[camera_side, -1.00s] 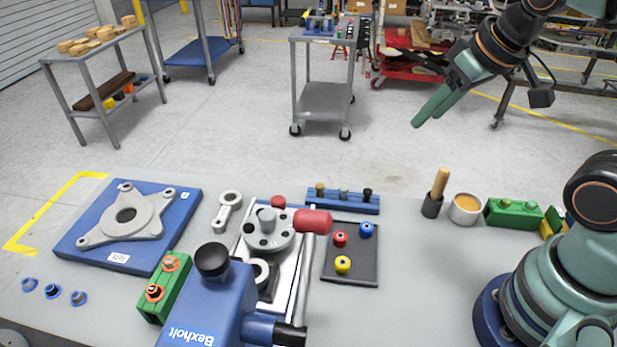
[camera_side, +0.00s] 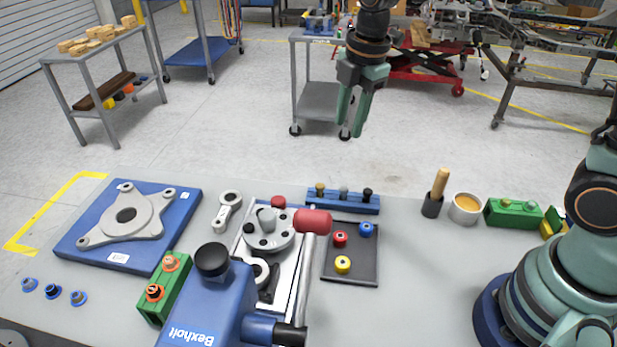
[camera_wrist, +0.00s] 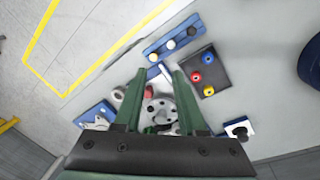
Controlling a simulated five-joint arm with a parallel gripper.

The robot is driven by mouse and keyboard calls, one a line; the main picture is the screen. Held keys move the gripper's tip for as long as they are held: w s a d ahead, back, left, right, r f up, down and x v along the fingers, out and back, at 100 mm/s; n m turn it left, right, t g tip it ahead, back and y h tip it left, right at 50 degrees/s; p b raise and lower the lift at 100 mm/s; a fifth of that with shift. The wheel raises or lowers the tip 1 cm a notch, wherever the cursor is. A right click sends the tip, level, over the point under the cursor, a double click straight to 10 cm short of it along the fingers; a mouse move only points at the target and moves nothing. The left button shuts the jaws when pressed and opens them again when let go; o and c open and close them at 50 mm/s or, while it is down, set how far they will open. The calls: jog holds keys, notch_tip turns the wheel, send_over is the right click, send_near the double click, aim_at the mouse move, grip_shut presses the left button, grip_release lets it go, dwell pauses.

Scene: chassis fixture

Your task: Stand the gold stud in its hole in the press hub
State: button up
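The gold stud (camera_side: 319,189) stands at the left end of the blue rack (camera_side: 349,207), beside a grey stud (camera_side: 343,193) and a black stud (camera_side: 367,194). It shows in the wrist view (camera_wrist: 153,57) just beyond my fingertips. The press hub (camera_side: 268,231), a round grey disc with several dark holes and a central post, sits behind the blue press; it also shows in the wrist view (camera_wrist: 160,111) between my fingers. My gripper (camera_side: 350,126) is open and empty, pointing down, high above the table. Its fingers also show in the wrist view (camera_wrist: 159,72).
A red-headed mallet (camera_side: 312,222) lies right of the hub, beside a dark tray (camera_side: 350,270) of coloured spools. The blue press (camera_side: 217,300) stands in front. A cup (camera_side: 465,208) and green block (camera_side: 514,214) stand right.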

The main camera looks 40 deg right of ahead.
aim_at(320, 185)
jog(key=w+a+f+n, duration=0.1)
jog(key=f+n, duration=0.1)
jog(key=w+a+f+n+g, duration=0.1)
jog(key=f+n, duration=0.2)
jog(key=w+a+f+n, duration=0.1)
jog(key=w+f+n, duration=0.1)
jog(key=f+n, duration=0.1)
jog(key=shift+a+g, duration=0.25)
jog(key=shift+g, duration=0.15)
jog(key=shift+f, duration=3.9)
grip_shut()
jog(key=shift+r, duration=0.2)
jog(key=shift+r, duration=2.35)
